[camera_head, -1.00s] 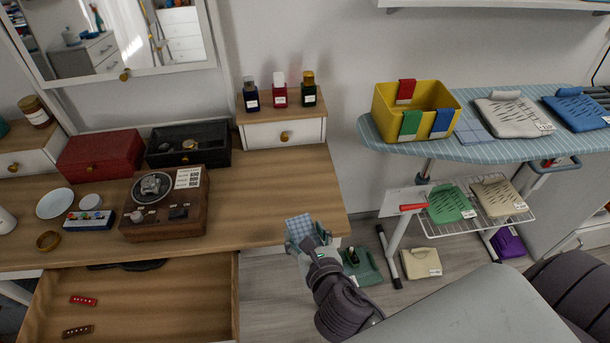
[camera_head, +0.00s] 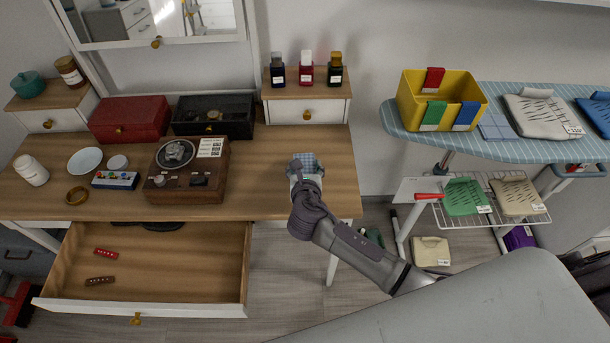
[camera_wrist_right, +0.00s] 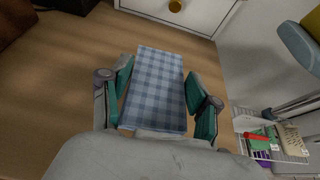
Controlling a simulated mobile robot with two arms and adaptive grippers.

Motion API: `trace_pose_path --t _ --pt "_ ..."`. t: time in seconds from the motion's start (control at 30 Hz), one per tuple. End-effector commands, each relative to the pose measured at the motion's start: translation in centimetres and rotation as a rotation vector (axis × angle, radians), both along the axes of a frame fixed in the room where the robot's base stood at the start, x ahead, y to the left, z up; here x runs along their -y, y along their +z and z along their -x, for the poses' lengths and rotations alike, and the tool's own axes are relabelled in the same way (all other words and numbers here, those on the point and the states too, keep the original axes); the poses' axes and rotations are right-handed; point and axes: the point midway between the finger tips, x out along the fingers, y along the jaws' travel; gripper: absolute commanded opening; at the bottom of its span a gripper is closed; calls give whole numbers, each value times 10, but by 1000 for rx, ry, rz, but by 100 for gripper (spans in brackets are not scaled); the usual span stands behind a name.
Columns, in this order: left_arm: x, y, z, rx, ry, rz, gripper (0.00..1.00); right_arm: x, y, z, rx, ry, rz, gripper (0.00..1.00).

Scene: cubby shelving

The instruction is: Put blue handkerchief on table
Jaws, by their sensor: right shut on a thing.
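The blue checkered handkerchief (camera_head: 307,160) is a folded rectangle in my right gripper (camera_head: 305,175). In the right wrist view the handkerchief (camera_wrist_right: 156,75) lies lengthwise between the two green-padded fingers (camera_wrist_right: 160,100), which are closed on its sides. It is over the right part of the wooden table (camera_head: 265,180); I cannot tell whether it touches the top. My left gripper is in neither view.
Bare tabletop surrounds the handkerchief. A brown player box (camera_head: 187,172) stands to the left, a small drawer unit with bottles (camera_head: 305,107) behind. An open drawer (camera_head: 150,270) juts out in front. An ironing board (camera_head: 455,143) with another blue cloth (camera_head: 496,126) stands right.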

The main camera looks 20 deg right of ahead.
Motion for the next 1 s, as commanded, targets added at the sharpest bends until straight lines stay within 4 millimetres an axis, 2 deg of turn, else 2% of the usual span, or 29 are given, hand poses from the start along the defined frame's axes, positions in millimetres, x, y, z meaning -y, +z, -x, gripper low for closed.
trace_pose_path --t 0.13,0.4,0.77,0.8,0.9,1.0 --pt "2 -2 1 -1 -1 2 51 3 -8 -8 -1 0 1 38" --pt "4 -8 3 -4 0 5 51 3 -44 -8 -3 1 0 38" --pt "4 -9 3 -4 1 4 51 3 -48 -7 -2 1 0 38" --pt "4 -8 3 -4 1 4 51 3 -47 -7 -1 1 0 68" --pt "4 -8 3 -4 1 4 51 3 -47 -7 -2 1 0 85" --pt "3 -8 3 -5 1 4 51 3 -47 -7 -2 1 0 86"
